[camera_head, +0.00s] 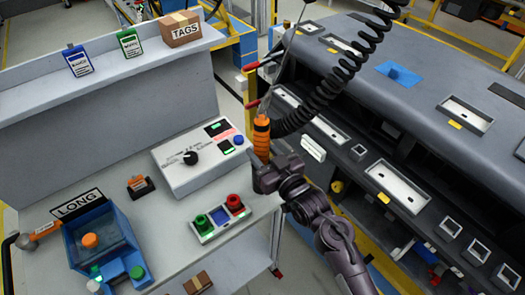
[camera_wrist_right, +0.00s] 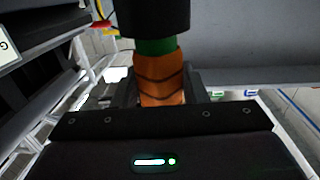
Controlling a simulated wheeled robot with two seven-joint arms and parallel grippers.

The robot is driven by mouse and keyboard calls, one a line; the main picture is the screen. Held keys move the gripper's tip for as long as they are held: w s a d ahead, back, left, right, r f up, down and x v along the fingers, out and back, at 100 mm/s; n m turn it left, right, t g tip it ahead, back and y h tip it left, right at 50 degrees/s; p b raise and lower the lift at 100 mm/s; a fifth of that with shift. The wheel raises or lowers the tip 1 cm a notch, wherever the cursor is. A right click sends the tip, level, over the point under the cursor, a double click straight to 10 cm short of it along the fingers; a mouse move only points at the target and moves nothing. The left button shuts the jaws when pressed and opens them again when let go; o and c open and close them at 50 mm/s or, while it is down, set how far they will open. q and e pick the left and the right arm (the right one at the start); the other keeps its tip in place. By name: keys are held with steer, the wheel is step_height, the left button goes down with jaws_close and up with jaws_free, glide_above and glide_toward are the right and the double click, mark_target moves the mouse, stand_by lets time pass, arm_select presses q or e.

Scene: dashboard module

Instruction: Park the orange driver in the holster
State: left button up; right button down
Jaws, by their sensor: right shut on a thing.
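The orange driver (camera_head: 262,138) stands roughly upright beside the right edge of the workbench, with a coiled black cord (camera_head: 325,85) close by. My right gripper (camera_head: 266,163) is shut on its orange grip. In the right wrist view the orange grip (camera_wrist_right: 160,80) sits between the fingers, with a green band and a black body above it. I cannot clearly make out the holster. My left gripper is not in view.
A grey control box (camera_head: 185,170) and a red and green button panel (camera_head: 215,222) stand on the bench left of the gripper. A blue bin (camera_head: 125,225) sits further left. The grey dashboard module (camera_head: 440,100) fills the right side.

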steer(key=shift+f, duration=0.1)
stand_by(0.4)
steer(key=c, duration=0.8)
jaws_free()
